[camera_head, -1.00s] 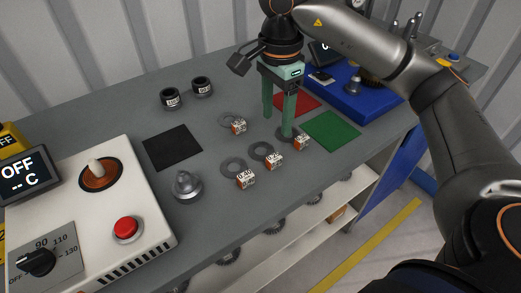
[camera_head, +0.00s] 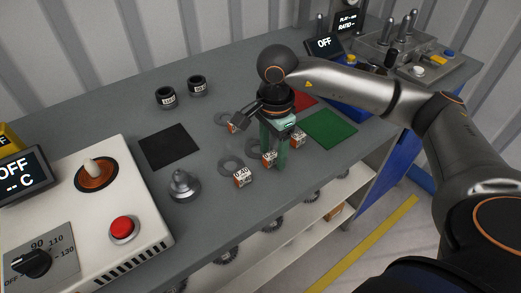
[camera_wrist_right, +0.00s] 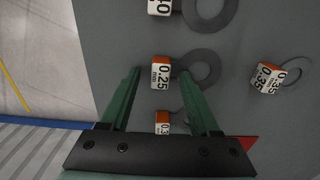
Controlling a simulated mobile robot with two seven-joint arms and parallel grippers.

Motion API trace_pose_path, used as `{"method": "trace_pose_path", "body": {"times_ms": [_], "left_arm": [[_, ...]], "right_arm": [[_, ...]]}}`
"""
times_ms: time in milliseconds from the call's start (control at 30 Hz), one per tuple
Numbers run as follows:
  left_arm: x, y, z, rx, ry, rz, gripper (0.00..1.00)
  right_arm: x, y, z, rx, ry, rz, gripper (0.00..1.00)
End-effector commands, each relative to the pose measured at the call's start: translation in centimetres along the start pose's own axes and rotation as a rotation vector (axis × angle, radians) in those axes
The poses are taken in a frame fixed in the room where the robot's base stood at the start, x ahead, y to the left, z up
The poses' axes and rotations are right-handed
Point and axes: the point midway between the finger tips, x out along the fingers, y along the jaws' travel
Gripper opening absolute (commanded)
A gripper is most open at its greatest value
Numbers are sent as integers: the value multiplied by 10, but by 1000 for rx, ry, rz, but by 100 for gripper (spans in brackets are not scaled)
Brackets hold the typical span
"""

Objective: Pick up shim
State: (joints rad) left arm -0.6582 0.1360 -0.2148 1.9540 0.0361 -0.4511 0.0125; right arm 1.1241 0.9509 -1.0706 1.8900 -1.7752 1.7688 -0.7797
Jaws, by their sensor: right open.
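The shims are flat grey rings, each with an orange and white numbered tag. In the head view one ring (camera_head: 231,164) lies in front, with another (camera_head: 253,147) behind it, partly covered by my right gripper (camera_head: 276,167). In the right wrist view the open green fingers (camera_wrist_right: 160,72) straddle the tag marked 0.25 (camera_wrist_right: 160,75); its ring (camera_wrist_right: 205,68) lies just right of the right fingertip. Whether the fingers touch the tag I cannot tell. Another ring (camera_wrist_right: 298,70) lies by the 0.35 tag. A further tag (camera_wrist_right: 163,117) shows between the finger bases. My left gripper is not in view.
A black mat (camera_head: 169,146), a red mat (camera_head: 304,98) and a green mat (camera_head: 331,129) lie on the grey bench. Two black cylinders (camera_head: 197,86) stand behind. A silver cone-shaped part (camera_head: 183,186) and a white heater box (camera_head: 90,225) are at left.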

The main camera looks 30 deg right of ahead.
Motion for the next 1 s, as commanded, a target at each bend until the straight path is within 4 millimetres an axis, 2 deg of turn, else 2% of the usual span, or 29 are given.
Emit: {"method": "trace_pose_path", "body": {"times_ms": [100, 667, 1000], "left_arm": [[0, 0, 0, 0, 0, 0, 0], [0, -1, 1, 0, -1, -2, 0], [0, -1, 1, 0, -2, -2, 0]], "right_arm": [[0, 0, 0, 1, 0, 0, 62], [-1, 0, 0, 0, 0, 0, 0], [-1, 0, 0, 0, 0, -1, 0]]}}
